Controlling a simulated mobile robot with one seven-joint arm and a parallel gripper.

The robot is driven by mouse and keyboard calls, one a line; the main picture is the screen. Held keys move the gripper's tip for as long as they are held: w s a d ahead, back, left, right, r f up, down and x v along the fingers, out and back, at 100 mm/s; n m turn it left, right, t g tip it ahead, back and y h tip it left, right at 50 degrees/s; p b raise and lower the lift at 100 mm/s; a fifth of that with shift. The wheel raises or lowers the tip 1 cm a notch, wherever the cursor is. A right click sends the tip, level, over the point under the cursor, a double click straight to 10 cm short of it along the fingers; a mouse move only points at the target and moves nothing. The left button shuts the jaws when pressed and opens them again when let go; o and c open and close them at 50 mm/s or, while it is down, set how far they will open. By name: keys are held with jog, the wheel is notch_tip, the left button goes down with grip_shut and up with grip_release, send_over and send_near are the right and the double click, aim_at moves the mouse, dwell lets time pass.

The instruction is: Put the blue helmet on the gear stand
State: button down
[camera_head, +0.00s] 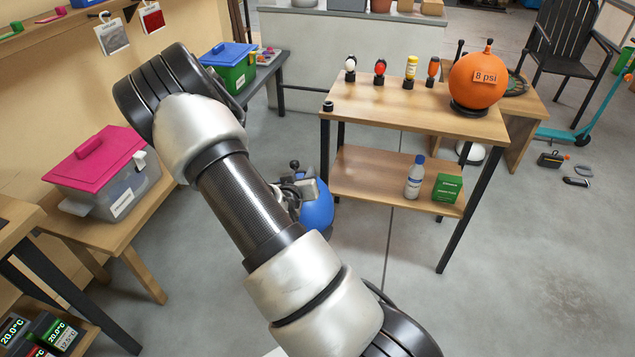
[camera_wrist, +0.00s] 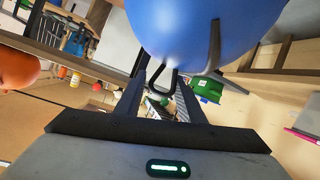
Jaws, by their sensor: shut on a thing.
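The blue helmet (camera_head: 318,208) is partly hidden behind my arm in the head view, in front of the left end of a two-tier wooden stand (camera_head: 395,188). Its rounded blue shell (camera_wrist: 205,28) fills the upper middle of the wrist view, with a dark strap hanging from it. My gripper (camera_head: 300,190) is shut on the helmet; in the wrist view its two fingers (camera_wrist: 163,78) reach up to the helmet's underside. The exact grip point is hard to make out. I cannot tell for certain that this wooden stand is the gear stand.
An orange ball (camera_head: 477,80) and several small items stand on the top board. A white bottle (camera_head: 415,177) and a green box (camera_head: 447,188) occupy the lower shelf's right, leaving its left clear. A pink-lidded bin (camera_head: 100,172) is on the left bench. A teal scooter (camera_head: 585,110) is at right.

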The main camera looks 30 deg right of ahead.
jog(key=w+a+r+n+t+y, duration=0.1)
jog(key=a+r+n+y, duration=0.3)
jog(key=a+r, duration=0.6)
jog(key=w+a+r+n+t+y, duration=0.2)
jog(key=w+a+r+n+y, duration=0.2)
jog(key=a+r, duration=0.7)
jog(key=shift+w+a+n+y, duration=0.25)
jog(key=shift+a+y, duration=0.35)
jog(key=shift+a, duration=0.55)
jog(key=shift+r, duration=0.15)
